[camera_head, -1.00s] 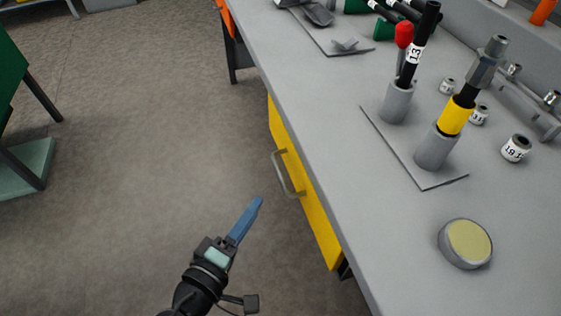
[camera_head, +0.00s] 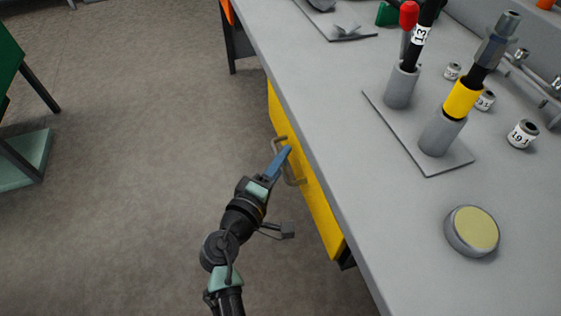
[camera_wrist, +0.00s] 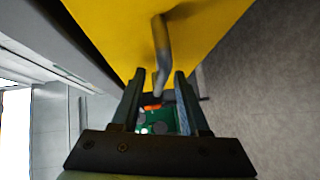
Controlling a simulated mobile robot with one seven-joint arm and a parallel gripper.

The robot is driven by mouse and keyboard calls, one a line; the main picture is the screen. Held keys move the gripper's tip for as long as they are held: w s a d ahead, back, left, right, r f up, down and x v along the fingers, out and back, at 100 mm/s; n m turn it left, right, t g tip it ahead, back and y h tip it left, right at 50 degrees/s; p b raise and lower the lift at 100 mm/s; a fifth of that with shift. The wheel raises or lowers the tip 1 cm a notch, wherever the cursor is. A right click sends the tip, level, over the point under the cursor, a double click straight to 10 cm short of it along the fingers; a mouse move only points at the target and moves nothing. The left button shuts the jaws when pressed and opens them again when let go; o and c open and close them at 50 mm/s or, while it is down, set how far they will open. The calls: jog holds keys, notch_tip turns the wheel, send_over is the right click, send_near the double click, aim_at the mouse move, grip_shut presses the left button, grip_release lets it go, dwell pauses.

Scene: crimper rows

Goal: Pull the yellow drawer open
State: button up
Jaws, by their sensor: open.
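The yellow drawer (camera_head: 313,200) is in the front of the grey bench, and its face fills the top of the wrist view (camera_wrist: 205,25). It looks closed. Its grey bar handle (camera_head: 291,176) stands out from the face. My gripper (camera_head: 284,154) is at the handle, its blue fingers over the bar's upper part in the head view. In the wrist view my gripper (camera_wrist: 159,82) is open, and the handle (camera_wrist: 161,50) runs down between the two fingers. I cannot tell whether either finger touches it. The fingers hide part of the handle in the head view.
The grey bench top (camera_head: 330,110) overhangs the drawer. On it stand tools in grey holders on a plate (camera_head: 425,160) and a round yellow-topped disc (camera_head: 472,231). A green-topped stand (camera_head: 12,55) is at the far left. The floor (camera_head: 150,150) left of the drawer is clear.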

jog(key=shift+c, duration=0.3)
grip_shut()
dwell(1.2)
